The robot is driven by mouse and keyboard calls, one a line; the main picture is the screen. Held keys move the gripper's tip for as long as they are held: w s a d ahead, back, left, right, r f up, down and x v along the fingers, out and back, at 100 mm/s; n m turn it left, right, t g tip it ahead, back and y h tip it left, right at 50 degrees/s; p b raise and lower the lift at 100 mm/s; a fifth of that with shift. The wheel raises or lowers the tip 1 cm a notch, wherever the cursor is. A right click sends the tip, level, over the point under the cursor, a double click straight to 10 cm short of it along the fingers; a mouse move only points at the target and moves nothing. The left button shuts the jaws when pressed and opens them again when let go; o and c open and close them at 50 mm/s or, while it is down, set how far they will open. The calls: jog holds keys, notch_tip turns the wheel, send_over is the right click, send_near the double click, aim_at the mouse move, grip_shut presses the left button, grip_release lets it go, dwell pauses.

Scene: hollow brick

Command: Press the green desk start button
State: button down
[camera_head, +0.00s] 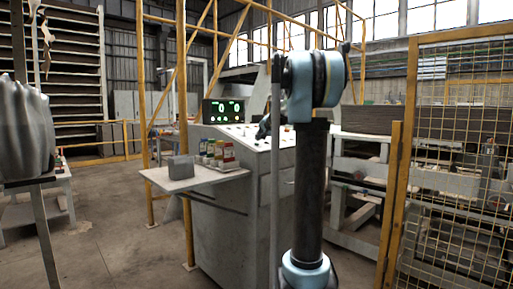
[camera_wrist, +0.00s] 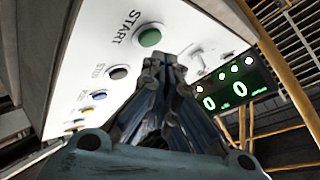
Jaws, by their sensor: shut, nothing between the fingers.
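The green start button (camera_wrist: 149,38) sits on the white panel of the control desk (camera_wrist: 105,25), beside the printed word START in the wrist view. My gripper (camera_wrist: 160,60) is shut and empty, its fingertips just below the green button in that picture. I cannot tell whether the fingertips touch the panel. In the head view, the control desk (camera_head: 225,215) stands at the centre, and my arm covers part of it. The green button cannot be made out there.
More buttons line the panel, including a dark one (camera_wrist: 118,72) marked STOP. A screen with green digits (camera_head: 222,111) stands on the desk. A side shelf holds a grey block (camera_head: 180,167) and small packages (camera_head: 222,152). A yellow mesh fence (camera_head: 455,170) stands at right.

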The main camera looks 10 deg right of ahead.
jog(key=shift+s+d+r, duration=0.15)
jog(key=shift+s+r, duration=0.05)
jog(key=shift+r, duration=0.6)
jog(key=shift+s+d+r, duration=0.1)
jog(key=shift+s+r, duration=0.05)
jog(key=shift+r, duration=0.7)
jog(key=shift+s+d+r, duration=0.15)
jog(key=shift+s+r, duration=0.05)
jog(key=shift+r, duration=0.6)
jog(key=s+f+n+g+h, duration=0.1)
jog(key=s+f+n+g, duration=0.1)
jog(key=s+f, duration=1.1)
jog(key=s+f+n+g+h, duration=0.1)
jog(key=s+f+n+g, duration=0.2)
jog(key=s+f, duration=1.1)
jog(key=s+a+f+n+g+h, duration=0.1)
jog(key=s+f+g, duration=0.3)
jog(key=s+f, duration=0.9)
jog(key=s+n, duration=0.1)
jog(key=s, duration=1.5)
jog(key=shift+f+g, duration=0.2)
jog(key=shift+g, duration=0.1)
jog(key=shift+a, duration=0.1)
